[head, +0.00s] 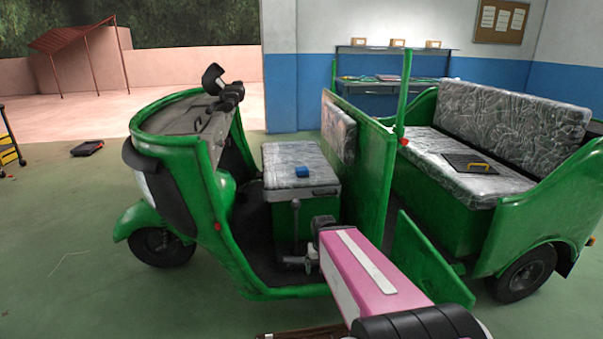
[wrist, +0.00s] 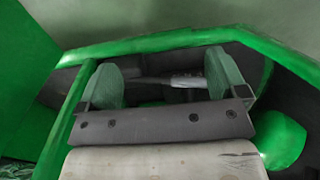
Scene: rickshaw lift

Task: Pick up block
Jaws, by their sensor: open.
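A small blue block (head: 302,171) lies on the grey patterned top of the driver's seat (head: 285,156), inside the green rickshaw, in the head view. My gripper (wrist: 165,82) is open in the wrist view, its two green-padded fingers spread apart. A dark and silver bar shows between or beyond the fingers; I cannot tell its distance. In the head view my pink and white arm reaches in from the lower right, with its end low by the front of the seat base, below the block and apart from it. The block does not show in the wrist view.
The green partition (head: 372,165) stands right of the driver's seat. A dark lever (head: 295,218) rises before the seat base. The rear bench (head: 455,155) holds a black flat item (head: 470,164) with a yellow piece. Handlebars (head: 228,98) are at the left.

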